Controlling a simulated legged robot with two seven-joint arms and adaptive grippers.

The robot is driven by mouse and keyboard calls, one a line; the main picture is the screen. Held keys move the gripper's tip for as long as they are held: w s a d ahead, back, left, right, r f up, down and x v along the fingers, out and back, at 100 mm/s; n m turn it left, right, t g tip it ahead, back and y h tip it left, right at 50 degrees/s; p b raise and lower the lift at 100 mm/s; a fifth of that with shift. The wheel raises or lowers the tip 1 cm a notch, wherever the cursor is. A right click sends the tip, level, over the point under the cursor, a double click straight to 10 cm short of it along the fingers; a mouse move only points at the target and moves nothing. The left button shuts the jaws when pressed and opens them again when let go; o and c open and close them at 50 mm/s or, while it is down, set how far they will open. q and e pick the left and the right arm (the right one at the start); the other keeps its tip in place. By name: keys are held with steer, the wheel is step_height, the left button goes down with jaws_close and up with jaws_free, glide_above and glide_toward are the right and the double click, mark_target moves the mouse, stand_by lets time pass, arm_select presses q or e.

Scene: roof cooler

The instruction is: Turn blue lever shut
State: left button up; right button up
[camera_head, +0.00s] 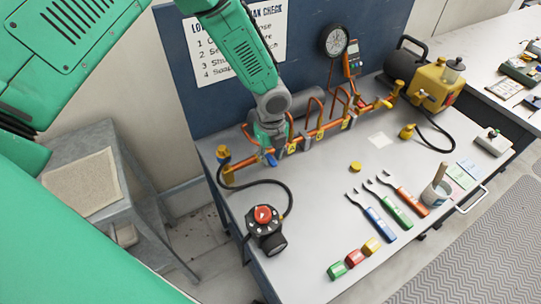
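The blue lever (270,159) is a small handle low on the left part of the copper pipe (318,132), which runs along the back of the grey bench. My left gripper (266,141) points down at the pipe, right by the blue lever. Its fingers overlap the lever and pipe in the picture; I cannot tell whether they touch or grip it, or how far apart they are. The lever's exact angle to the pipe is partly hidden. My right gripper is not in view.
A black hose loops to a red-topped device (265,228) at the front left. Several tools with coloured handles (380,225) lie on the bench. The bench middle (310,205) is clear.

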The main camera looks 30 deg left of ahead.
mark_target(272, 159)
arm_select(q)
steer(key=shift+o, duration=0.3)
steer(key=shift+s+d+r, duration=0.1)
steer(key=shift+s+d, duration=0.05)
steer(key=shift+d, duration=0.05)
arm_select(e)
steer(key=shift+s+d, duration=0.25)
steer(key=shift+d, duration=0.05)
arm_select(q)
step_height(272, 159, up, 12)
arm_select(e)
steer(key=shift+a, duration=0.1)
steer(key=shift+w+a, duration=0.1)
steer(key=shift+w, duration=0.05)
